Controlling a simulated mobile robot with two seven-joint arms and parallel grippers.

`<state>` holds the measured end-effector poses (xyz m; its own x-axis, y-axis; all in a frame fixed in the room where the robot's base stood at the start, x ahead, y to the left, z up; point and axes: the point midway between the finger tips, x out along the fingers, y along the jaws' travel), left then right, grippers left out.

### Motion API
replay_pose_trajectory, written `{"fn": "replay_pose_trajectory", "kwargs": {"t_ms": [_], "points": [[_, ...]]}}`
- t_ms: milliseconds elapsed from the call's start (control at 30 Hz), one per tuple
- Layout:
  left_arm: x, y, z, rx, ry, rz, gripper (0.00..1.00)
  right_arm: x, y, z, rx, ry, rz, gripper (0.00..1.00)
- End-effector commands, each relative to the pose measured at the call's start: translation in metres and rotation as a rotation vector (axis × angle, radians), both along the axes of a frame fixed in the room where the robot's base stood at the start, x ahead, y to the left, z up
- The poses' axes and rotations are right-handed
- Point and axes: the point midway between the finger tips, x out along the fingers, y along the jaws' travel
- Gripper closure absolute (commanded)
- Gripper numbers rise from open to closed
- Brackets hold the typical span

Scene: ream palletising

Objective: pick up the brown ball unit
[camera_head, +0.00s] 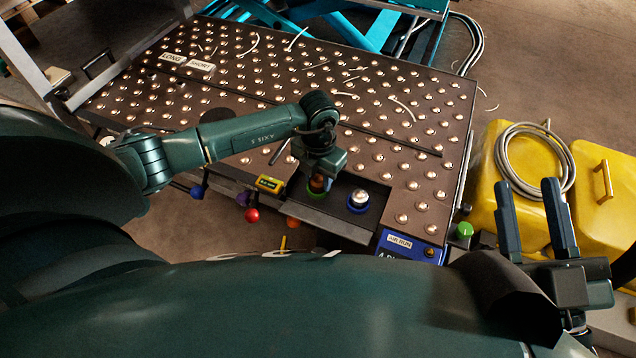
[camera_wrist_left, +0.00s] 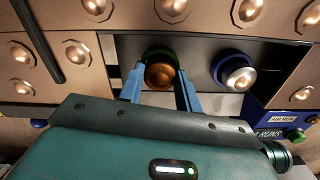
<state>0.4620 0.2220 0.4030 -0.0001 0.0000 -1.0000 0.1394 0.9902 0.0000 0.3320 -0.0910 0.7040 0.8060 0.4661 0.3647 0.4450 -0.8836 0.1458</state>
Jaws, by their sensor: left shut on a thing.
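The brown ball unit (camera_wrist_left: 160,76) sits over a green ring (camera_wrist_left: 157,53) on the dark strip at the near edge of the ball table. In the head view the brown ball unit (camera_head: 317,183) shows just below my left gripper (camera_head: 321,181), partly covered by it. In the left wrist view my left gripper (camera_wrist_left: 159,92) has one blue finger on each side of the unit and is shut on it. I cannot tell whether the unit is lifted from the ring. My right gripper (camera_head: 534,208) is open and empty at the right, its fingers pointing up.
A silver ball unit in a blue ring (camera_head: 358,201) stands close to the right of the brown one. A yellow display box (camera_head: 269,184) and coloured knobs line the near edge. Loose strips lie on the ball table (camera_head: 233,83). Yellow containers (camera_head: 599,168) stand at the right.

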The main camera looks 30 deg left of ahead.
Motion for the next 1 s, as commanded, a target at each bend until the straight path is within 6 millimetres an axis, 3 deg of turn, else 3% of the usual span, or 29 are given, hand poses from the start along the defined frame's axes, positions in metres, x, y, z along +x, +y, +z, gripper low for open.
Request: {"fn": "replay_pose_trajectory", "kwargs": {"t_ms": [267, 533, 600, 700, 1000], "points": [[0.000, 0.000, 0.000, 0.000, 0.000, 0.000, 0.93, 0.000, 0.000, 0.000, 0.000, 0.000, 0.000, 0.64], [0.001, 0.000, 0.005, 0.000, -0.001, 0.000, 0.93, 0.000, 0.000, 0.002, 0.000, 0.002, 0.000, 0.64], [0.001, 0.000, 0.014, 0.000, -0.002, 0.000, 0.93, 0.000, 0.000, 0.005, 0.001, 0.013, 0.000, 0.64], [0.001, 0.000, 0.034, -0.001, -0.004, 0.000, 0.93, -0.007, 0.003, -0.015, 0.011, 0.139, -0.002, 0.64], [0.001, 0.000, 0.090, 0.000, -0.003, -0.001, 0.93, -0.009, 0.000, -0.020, -0.034, 0.182, -0.033, 0.64]]}}
